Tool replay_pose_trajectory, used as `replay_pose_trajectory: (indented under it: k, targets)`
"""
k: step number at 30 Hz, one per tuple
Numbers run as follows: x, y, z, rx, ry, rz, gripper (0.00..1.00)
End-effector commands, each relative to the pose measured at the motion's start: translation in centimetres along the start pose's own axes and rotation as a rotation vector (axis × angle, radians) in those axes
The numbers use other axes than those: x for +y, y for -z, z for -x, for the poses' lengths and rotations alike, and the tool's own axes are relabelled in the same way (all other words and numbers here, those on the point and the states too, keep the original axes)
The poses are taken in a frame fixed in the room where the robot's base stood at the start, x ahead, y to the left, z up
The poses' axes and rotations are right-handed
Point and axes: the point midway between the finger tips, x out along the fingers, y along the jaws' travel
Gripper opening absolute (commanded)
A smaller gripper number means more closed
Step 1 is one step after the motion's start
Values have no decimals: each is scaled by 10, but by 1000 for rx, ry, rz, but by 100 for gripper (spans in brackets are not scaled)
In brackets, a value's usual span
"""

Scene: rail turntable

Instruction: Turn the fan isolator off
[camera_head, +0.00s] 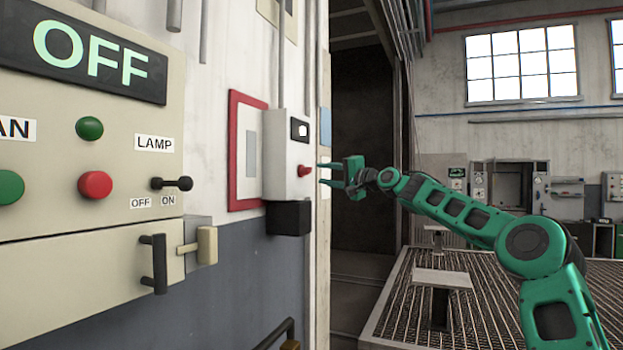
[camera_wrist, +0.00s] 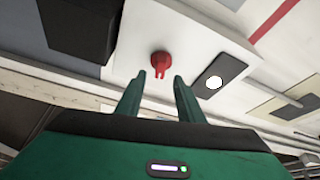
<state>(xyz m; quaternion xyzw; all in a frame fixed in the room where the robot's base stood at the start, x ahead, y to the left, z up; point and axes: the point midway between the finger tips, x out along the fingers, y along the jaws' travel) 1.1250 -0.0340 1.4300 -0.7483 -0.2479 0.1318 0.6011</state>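A red rotary knob (camera_head: 305,171) sticks out from a white wall box (camera_head: 284,155), which I take to be the fan isolator; no label on it is readable. In the wrist view the knob (camera_wrist: 161,61) sits just beyond my fingertips, roughly centred between them, with its narrow part toward my gripper. My gripper (camera_head: 322,174) is open, at the knob's height and facing it. In the wrist view the two green fingers of my gripper (camera_wrist: 159,76) are apart with nothing held. Whether they touch the knob cannot be told.
A black box (camera_head: 288,218) hangs below the white box. At left, a beige panel (camera_head: 100,160) has an OFF display (camera_head: 90,50), buttons, a lamp switch (camera_head: 172,184) and a black handle (camera_head: 154,263).

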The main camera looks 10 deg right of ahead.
Motion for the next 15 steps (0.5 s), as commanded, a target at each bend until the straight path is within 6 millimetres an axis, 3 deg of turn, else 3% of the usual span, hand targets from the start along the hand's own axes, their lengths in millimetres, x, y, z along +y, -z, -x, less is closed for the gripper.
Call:
replay_pose_trajectory:
  k: [15]
  targets:
    - [-1,0,-54,-1,1,0,34]
